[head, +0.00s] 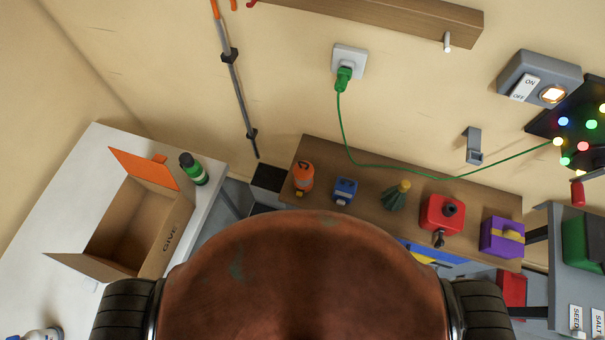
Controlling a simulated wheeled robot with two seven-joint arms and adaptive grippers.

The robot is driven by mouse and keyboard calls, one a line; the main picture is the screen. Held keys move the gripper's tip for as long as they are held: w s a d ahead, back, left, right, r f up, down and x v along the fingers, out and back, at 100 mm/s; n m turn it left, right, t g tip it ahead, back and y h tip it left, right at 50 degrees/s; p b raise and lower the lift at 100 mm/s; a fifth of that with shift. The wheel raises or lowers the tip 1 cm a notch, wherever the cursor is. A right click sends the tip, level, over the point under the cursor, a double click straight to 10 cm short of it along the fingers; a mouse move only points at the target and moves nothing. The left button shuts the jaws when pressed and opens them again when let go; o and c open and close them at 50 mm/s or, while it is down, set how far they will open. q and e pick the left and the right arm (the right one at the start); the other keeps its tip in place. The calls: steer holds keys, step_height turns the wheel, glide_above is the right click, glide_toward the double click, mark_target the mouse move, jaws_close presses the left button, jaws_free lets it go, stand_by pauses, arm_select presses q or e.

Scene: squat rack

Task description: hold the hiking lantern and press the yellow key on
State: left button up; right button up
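The hiking lantern appears to be the small orange object with a dark ring on top (303,178). It stands at the left end of a brown wooden shelf (370,212). Neither of my grippers is in view. Nothing is seen touching the lantern.
A large brown rounded shape (300,280) with black ribbed sides blocks the lower middle. Right of the lantern stand a blue item (345,190), green tree (396,195), red box (441,214) and purple box (502,237). An open carton (175,228) and green bottle (193,169) are left.

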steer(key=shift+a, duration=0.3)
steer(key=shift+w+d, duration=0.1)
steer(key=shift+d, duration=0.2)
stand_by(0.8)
